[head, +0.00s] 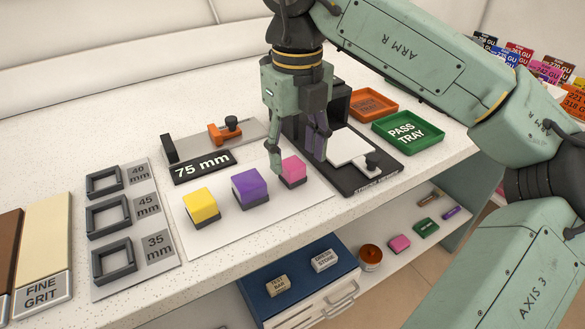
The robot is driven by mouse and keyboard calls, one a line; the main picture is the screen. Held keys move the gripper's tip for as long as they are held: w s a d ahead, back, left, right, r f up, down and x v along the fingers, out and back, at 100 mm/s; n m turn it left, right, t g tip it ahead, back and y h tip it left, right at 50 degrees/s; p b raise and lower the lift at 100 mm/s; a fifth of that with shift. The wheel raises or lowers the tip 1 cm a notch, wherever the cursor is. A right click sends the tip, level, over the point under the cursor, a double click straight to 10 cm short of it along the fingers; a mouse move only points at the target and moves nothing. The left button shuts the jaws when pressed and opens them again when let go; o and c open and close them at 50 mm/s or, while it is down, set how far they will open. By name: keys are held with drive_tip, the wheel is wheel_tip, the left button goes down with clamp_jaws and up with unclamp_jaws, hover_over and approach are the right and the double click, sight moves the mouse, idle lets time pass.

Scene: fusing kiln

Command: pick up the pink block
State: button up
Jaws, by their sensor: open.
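The pink block (293,169) sits on a white mat (218,232) on the counter, at the right end of a row with a purple block (249,187) and a yellow block (201,204). The blocks have dark bases. My gripper (299,163) points down at the pink block. Its fingers are apart, one at the block's left side and one beyond its right side. The near finger covers part of the block's left edge. I cannot tell whether either finger touches it.
Right of the block stands a black gauge (372,183) with a white plate. Behind are a slide fixture labelled 75 mm (204,166), a green pass tray (408,133) and an orange tray (371,105). Square frames (108,216) lie left.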

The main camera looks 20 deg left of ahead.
sight(294, 164)
drive_tip(key=f, duration=0.4)
drive_tip(key=shift+w+a+f+p, duration=0.15)
drive_tip(key=shift+a+p, duration=0.1)
drive_tip(key=shift+p, duration=0.15)
drive_tip(key=shift+c, duration=0.2)
clamp_jaws()
